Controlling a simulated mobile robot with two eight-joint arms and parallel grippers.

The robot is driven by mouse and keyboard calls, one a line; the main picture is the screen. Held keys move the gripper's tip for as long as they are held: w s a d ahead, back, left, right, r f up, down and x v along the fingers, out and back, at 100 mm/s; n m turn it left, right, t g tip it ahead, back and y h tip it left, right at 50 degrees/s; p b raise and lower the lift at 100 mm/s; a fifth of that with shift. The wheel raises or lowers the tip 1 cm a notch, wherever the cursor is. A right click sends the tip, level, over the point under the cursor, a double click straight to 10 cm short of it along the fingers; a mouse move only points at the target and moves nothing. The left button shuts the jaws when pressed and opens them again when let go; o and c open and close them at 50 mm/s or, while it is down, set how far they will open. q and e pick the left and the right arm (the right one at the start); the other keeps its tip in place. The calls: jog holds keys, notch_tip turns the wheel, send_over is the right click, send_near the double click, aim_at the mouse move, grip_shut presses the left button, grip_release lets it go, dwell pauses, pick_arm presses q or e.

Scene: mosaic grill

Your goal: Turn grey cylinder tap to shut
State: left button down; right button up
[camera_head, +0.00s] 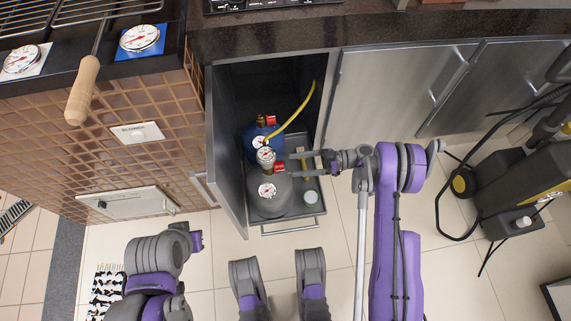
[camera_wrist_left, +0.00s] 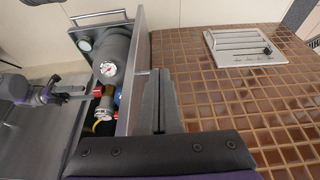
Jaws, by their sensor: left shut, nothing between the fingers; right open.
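The grey cylinder (camera_head: 272,203) stands upright in a pull-out drawer (camera_head: 308,218) in the open cabinet, with a gauge on its front. Its red tap (camera_head: 279,168) is at the top right, beside a brass regulator with a gauge (camera_head: 265,156). My right gripper (camera_head: 291,163) is open, its fingers pointing left close to the red tap; contact cannot be told. The grey cylinder also shows in the left wrist view (camera_wrist_left: 115,48). My left gripper (camera_wrist_left: 160,76) is shut and empty, in front of the cabinet door and tiled wall.
A blue cylinder (camera_head: 250,140) with its own red tap (camera_head: 271,120) and a yellow hose (camera_head: 299,119) stands behind. The open cabinet door (camera_head: 226,150) bounds the left. A wooden-handled tool (camera_head: 83,92) overhangs the brick grill.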

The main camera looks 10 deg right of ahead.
jog(key=d, duration=0.5)
jog(key=shift+s+d+p, duration=0.1)
jog(key=shift+p, duration=0.2)
